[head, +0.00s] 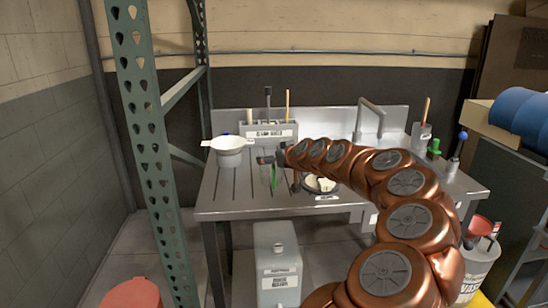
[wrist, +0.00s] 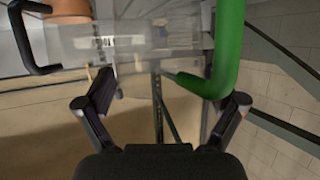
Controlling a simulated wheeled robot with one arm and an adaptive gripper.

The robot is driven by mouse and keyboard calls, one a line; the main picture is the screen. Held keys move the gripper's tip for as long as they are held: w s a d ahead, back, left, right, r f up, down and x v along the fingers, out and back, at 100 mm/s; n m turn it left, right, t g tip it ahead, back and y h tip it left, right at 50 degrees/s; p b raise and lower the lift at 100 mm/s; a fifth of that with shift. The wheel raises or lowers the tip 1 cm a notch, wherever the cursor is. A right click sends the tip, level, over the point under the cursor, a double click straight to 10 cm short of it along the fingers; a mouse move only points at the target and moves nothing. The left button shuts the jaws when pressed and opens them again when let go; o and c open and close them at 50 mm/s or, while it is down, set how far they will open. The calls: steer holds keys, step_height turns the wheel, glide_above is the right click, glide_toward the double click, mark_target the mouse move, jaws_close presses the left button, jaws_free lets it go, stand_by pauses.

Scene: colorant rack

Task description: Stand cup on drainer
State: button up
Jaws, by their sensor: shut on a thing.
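My gripper (head: 268,160) is above the left part of the metal sink unit, over the grooved drainer (head: 222,192). In the wrist view my gripper (wrist: 170,92) is shut on a clear cup (wrist: 150,48) with a thick green handle (wrist: 229,50). The handle lies by the right finger. In the head view the green handle (head: 273,177) hangs below the gripper, and the clear body is hard to make out. I cannot tell whether the cup touches the drainer.
A white pot-like vessel (head: 229,152) stands on the drainer left of my gripper. A grey holder (head: 268,133) with upright tools is behind. A dark dish (head: 320,184) with pale pieces lies to the right. A green rack post (head: 146,125) stands at the front left.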

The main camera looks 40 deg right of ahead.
steer(key=shift+f+b, duration=0.25)
steer(key=shift+b, duration=0.1)
steer(key=o, duration=0.7)
steer(key=shift+r, duration=0.1)
steer(key=shift+r+p, duration=0.15)
steer(key=shift+p, duration=0.15)
steer(key=b+v, duration=0.1)
steer(key=v, duration=1.1)
steer(key=shift+b, duration=0.4)
